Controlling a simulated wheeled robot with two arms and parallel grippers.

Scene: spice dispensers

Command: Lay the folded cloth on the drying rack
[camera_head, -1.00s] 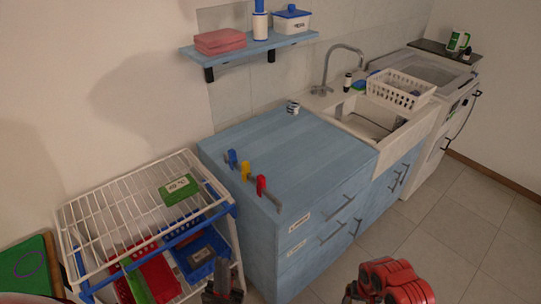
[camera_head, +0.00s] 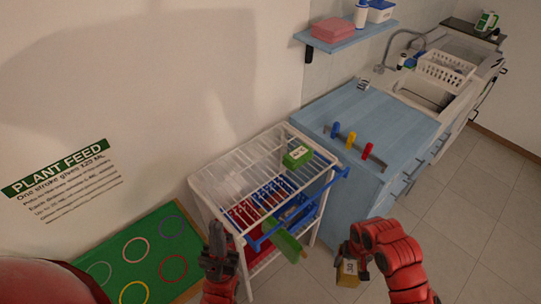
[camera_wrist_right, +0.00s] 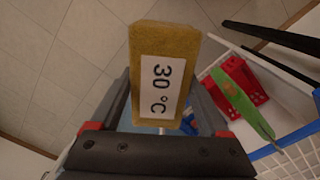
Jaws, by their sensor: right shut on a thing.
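A mustard-yellow folded cloth (camera_head: 347,273) with a white label is in my right gripper (camera_head: 357,262). The right wrist view shows the cloth (camera_wrist_right: 172,38) between the dark fingers (camera_wrist_right: 158,110), and its label reads "30 °C". The white wire drying rack (camera_head: 228,172) stands left of it, apart from the cloth. A green labelled block, possibly another folded cloth (camera_head: 297,157), lies on the rack's top at the right. My left gripper (camera_head: 217,252) is at the rack's front left; its finger gap is unclear.
Below the rack's top are blue (camera_head: 298,207) and red bins, and a green strip (camera_head: 286,246) juts out in front. A blue cabinet (camera_head: 385,120) stands right of the rack. A green board with rings (camera_head: 148,248) is at left. Floor at right is clear.

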